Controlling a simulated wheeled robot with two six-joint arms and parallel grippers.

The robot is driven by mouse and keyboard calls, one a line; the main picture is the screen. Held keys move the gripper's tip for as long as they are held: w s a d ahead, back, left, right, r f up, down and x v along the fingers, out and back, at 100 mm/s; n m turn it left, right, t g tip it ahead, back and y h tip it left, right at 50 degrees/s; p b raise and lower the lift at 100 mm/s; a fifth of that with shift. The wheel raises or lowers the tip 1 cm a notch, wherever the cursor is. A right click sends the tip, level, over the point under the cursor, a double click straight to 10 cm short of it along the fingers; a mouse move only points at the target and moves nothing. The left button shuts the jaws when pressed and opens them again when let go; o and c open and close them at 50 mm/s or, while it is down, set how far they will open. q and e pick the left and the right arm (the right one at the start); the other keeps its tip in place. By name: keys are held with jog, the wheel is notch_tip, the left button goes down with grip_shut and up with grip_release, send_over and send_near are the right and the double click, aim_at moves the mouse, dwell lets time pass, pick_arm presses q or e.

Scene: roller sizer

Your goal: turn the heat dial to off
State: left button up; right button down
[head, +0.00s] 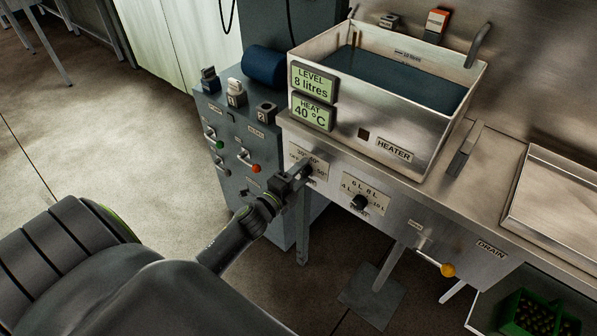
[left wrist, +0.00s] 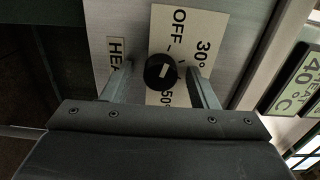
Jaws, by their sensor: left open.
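The heat dial (left wrist: 161,72) is a round black knob with a white mark, on a pale plate with OFF, 30° and 50° labels. I cannot tell exactly where its mark points. In the head view the heat dial (head: 308,169) is partly hidden by my left gripper (head: 298,178). In the left wrist view my left gripper (left wrist: 160,85) is open, one finger on each side of the dial, with gaps visible. The heat display (head: 313,112) reads 40 °C. My right gripper is not in view.
A steel tank (head: 425,135) of dark liquid stands above the panel, with a HEATER label and a dark square. A grey cabinet (head: 228,170) with switches stands left.

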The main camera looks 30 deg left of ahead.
pick_arm(q)
jog(key=s+a+b, duration=0.1)
jog(key=s+b, duration=0.2)
jog(key=s, duration=1.4)
jog(key=shift+s+a+b, duration=0.15)
jog(key=shift+s+b, duration=0.05)
jog(key=shift+b, duration=0.1)
